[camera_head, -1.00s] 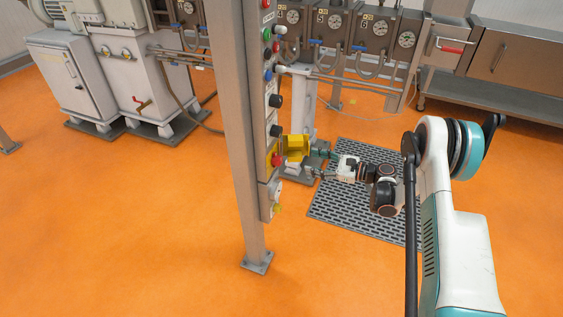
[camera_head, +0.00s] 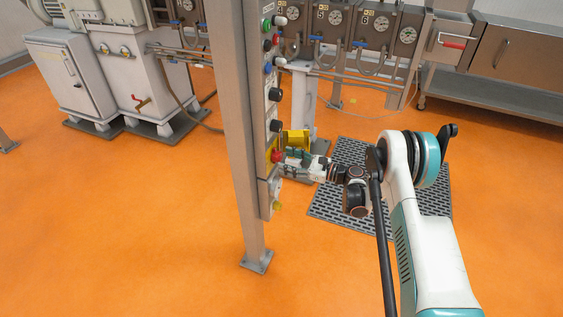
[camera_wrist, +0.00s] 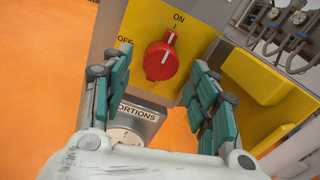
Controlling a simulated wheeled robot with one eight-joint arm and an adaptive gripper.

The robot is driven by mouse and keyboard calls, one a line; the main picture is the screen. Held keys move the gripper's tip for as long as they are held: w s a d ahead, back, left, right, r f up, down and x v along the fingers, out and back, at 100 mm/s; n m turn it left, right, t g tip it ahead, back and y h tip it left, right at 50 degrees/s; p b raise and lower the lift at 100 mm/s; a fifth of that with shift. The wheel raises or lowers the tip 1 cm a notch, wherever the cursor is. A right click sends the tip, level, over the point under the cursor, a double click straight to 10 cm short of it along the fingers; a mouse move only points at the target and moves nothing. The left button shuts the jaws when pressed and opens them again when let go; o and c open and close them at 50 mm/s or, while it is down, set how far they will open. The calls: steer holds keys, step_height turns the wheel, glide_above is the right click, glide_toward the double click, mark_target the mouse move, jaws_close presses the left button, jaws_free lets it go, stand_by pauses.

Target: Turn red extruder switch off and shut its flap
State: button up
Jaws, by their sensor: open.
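The red extruder switch (camera_wrist: 161,61) sits on a yellow plate between the labels ON at the top and OFF at the left. Its narrow end with a white mark points up toward ON. It also shows in the head view (camera_head: 277,156) low on the post's panel. The yellow flap (camera_wrist: 258,76) stands open to the right of the switch, and shows in the head view (camera_head: 296,138) just above my gripper. My gripper (camera_wrist: 160,72) is open and empty, with its teal-padded fingers on the left and right of the switch. Contact cannot be told.
The control panel on the grey post (camera_head: 235,130) carries several other buttons and knobs above the switch. A grey sign ending in "ORTIONS" (camera_wrist: 137,113) and a dial sit below it. A grated mat (camera_head: 330,205) lies on the orange floor.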

mark_target(281, 158)
steer(key=shift+b+x, duration=0.35)
steer(key=shift+x, duration=1.25)
steer(key=c, duration=1.1)
steer(key=shift+o, duration=0.2)
